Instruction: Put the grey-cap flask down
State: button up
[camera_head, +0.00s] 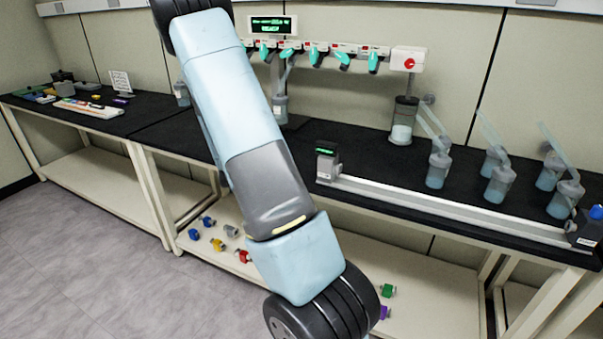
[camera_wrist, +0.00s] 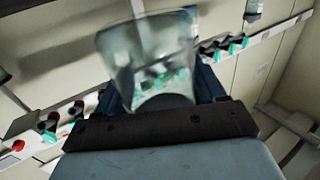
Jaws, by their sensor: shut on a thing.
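In the wrist view, a clear glass flask (camera_wrist: 150,55) fills the upper middle, its wide end away from my gripper. My gripper (camera_wrist: 168,100) is shut on its narrow end; the dark blue fingers show on both sides. The cap is mostly hidden between the fingers, so its colour is hard to tell. The flask is up off any surface in this view, with the wall and the valve row behind it. In the head view my arm crosses the middle, and neither my gripper nor the held flask shows.
The black bench (camera_head: 385,180) has several grey-capped flasks (camera_head: 438,170) at right, behind a long pale rail (camera_head: 450,207). A manifold with teal valves (camera_head: 343,58) stands at the back beside a clear cylinder (camera_head: 401,128). Coloured small parts (camera_head: 208,222) lie on the lower shelf.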

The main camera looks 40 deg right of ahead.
jog(key=s+d+r+m+g+h, duration=0.2)
jog(key=s+d+r, duration=0.3)
jog(key=d, duration=0.3)
jog(key=s+d+r+m+g+h, duration=0.3)
jog(key=s+d+r+g, duration=0.2)
jog(key=d, duration=0.3)
jog(key=shift+s+r+m, duration=0.4)
jog(key=shift+s+r, duration=0.4)
jog(key=shift+r, duration=0.1)
jog(key=shift+f, duration=0.1)
notch_tip(320, 180, down, 18)
jog(key=shift+r, duration=0.25)
jog(key=shift+f, duration=0.2)
jog(key=o, duration=1.3)
jog(key=shift+c, duration=0.2)
